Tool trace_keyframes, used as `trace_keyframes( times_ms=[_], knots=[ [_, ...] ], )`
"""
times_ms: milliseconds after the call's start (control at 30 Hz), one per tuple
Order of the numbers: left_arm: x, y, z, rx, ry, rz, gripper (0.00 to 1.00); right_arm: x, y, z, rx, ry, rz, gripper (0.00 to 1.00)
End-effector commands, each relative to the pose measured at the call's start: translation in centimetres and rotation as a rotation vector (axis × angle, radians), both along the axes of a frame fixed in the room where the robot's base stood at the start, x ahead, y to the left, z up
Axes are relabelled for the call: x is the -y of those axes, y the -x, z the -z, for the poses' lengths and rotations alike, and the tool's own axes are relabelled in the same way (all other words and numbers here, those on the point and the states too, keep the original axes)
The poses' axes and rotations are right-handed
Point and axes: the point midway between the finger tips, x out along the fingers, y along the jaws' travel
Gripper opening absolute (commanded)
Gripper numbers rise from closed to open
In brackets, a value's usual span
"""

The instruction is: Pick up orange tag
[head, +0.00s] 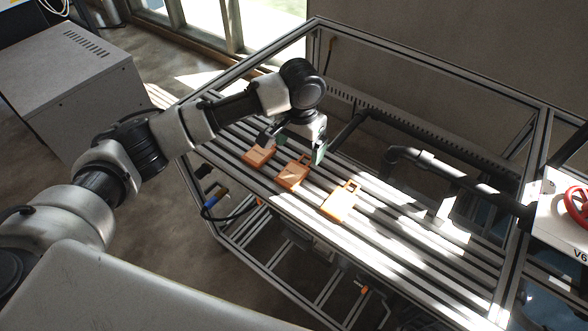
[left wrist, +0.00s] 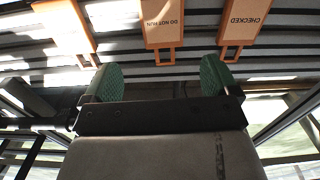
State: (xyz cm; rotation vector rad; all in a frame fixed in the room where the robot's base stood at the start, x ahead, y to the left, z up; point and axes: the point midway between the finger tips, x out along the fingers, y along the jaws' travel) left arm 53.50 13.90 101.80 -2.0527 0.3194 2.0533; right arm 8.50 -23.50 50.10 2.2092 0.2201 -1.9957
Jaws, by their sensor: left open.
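Three orange-toned tags with loop handles lie flat on the slatted rack. The left tag (head: 258,156) seems to be the one printed "CHECKED" at the right of the left wrist view (left wrist: 247,20). The middle tag (head: 292,175) appears to be the one reading "DO NOT RUN" (left wrist: 164,20). The right tag (head: 337,204) is a yellower orange and sunlit; it seems to be at the left of the wrist view (left wrist: 66,24), its print unreadable. My left gripper (head: 292,149) is open and empty, its green-padded fingers (left wrist: 160,76) apart, beside the left and middle tags' handles. My right gripper is out of view.
The slatted rack (head: 420,243) has an aluminium frame with bars along its edges. A black pipe (head: 452,176) runs behind the tags. A white box with a red handwheel (head: 577,205) stands at right. A grey cabinet (head: 70,85) stands at left.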

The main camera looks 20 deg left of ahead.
Motion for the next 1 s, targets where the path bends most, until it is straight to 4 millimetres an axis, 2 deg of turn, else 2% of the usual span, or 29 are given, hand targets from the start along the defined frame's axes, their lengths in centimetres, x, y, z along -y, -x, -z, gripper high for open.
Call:
trace_keyframes(
  times_ms=[33, 167, 267, 433, 600, 867, 1000],
  knots=[
    [0.0, 0.0, 0.7, -0.002, -0.001, -0.001, 0.89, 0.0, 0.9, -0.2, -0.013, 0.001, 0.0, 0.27],
    [0.0, 0.0, 1.8, 0.001, 0.001, 0.0, 0.89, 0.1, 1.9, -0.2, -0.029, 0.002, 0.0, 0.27],
    [-0.1, 0.0, 2.5, -0.001, 0.0, 0.0, 0.89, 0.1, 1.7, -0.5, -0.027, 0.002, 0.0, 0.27],
    [-0.4, -0.2, 4.9, -0.002, -0.002, 0.0, 0.89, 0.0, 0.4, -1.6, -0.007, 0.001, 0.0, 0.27],
    [-0.3, -0.2, 6.9, 0.001, 0.001, 0.002, 0.89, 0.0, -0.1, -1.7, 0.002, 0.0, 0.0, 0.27],
    [-0.4, -0.2, 7.2, 0.002, 0.001, 0.003, 0.89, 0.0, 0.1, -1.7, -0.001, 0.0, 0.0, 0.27],
    [-0.4, -0.2, 7.1, 0.003, 0.001, 0.002, 0.68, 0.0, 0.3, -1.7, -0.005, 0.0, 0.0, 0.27]
  ],
)
